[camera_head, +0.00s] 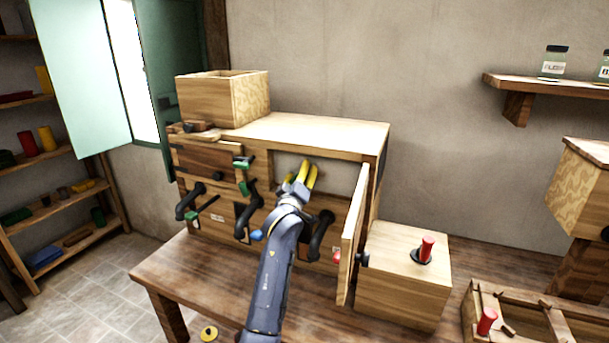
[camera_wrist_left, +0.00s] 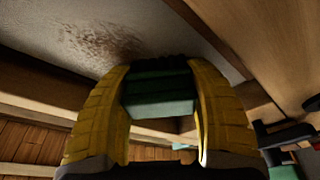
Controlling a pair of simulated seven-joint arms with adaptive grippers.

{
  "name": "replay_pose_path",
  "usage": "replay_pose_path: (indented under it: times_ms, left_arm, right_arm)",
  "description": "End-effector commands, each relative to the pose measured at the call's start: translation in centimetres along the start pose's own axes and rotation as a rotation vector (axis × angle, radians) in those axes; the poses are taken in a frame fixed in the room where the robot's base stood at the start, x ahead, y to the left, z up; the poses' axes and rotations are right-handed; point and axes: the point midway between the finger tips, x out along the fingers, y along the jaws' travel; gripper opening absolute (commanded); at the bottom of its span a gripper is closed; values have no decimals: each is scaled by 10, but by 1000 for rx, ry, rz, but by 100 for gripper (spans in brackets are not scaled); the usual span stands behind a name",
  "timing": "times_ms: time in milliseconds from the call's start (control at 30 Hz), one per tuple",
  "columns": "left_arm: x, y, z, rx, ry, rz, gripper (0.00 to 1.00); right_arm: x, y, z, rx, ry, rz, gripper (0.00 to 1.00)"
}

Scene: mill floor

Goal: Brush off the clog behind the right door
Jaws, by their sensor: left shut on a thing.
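The right door (camera_head: 353,235) of the wooden machine (camera_head: 310,130) stands open, swung toward me. My left gripper (camera_head: 310,176) is at the opening behind it, its yellow fingers pointing up and inward. In the wrist view the left gripper (camera_wrist_left: 160,100) is shut on a dark green block with black bristle-like tips, seemingly a brush (camera_wrist_left: 160,88). A brown speckled patch, seemingly the clog (camera_wrist_left: 100,42), lies on a grey surface ahead and left of the bristles. I cannot tell whether they touch. The brush and patch are not discernible in the head view. My right gripper is out of view.
Black handles, such as one (camera_head: 320,235) right of my arm, stick out from the machine's front. A wooden box (camera_head: 400,275) with a red knob (camera_head: 427,247) stands right of the door. A wooden tray (camera_head: 540,325) lies at the lower right.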

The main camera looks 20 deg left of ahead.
Motion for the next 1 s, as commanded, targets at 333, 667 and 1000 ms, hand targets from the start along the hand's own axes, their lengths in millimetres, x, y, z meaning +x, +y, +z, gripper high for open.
replay_pose_path:
  times_ms: [333,667,1000]
  left_arm:
    - [6,-14,-14,1,1,0,24]
    - [10,-22,-24,-1,2,0,24]
    - [9,-13,-30,0,1,0,24]
  right_arm:
    - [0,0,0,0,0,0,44]
    - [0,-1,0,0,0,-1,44]
    - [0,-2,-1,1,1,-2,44]
